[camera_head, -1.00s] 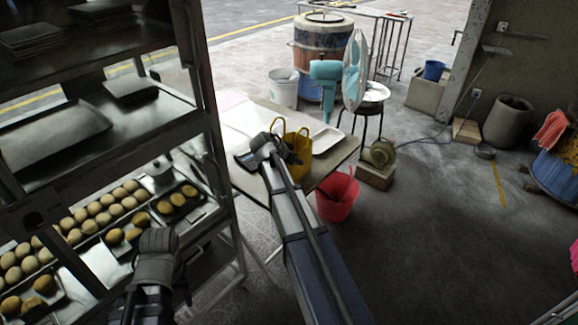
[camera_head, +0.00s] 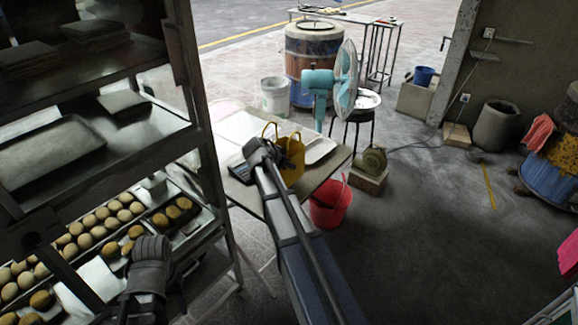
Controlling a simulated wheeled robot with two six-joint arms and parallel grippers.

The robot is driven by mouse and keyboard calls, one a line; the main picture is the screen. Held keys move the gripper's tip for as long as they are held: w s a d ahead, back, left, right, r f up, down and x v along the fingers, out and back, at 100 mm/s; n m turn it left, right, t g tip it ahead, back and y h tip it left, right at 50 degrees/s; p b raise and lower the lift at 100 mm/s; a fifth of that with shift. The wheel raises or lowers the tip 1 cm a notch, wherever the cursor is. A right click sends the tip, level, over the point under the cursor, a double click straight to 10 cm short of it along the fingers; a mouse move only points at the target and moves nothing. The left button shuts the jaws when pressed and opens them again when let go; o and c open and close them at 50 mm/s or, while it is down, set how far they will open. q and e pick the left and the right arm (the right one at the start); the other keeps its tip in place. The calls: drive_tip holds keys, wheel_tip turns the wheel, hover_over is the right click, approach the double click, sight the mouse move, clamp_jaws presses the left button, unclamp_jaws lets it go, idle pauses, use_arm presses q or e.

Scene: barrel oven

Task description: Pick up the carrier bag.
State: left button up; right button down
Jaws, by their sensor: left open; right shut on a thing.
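The yellow carrier bag (camera_head: 292,162) with looped handles is at the table (camera_head: 334,168), in front of a white tray (camera_head: 320,149). My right gripper (camera_head: 272,150) is at the bag's left side, shut on it near the handles. The arm hides part of the bag's lower left. I cannot tell clearly whether the bag's bottom touches the table. My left gripper (camera_head: 152,250) is open and empty in front of the bread rack at the lower left; its fingertips are hard to make out.
A metal rack (camera_head: 215,165) with trays of bread rolls (camera_head: 95,222) stands close on the left. A red bucket (camera_head: 330,203) is on the floor beside the table. A turquoise fan (camera_head: 345,80) and a barrel oven (camera_head: 313,60) are behind.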

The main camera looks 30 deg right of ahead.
wheel_tip(320, 180, up, 7)
drive_tip(key=p, duration=0.6)
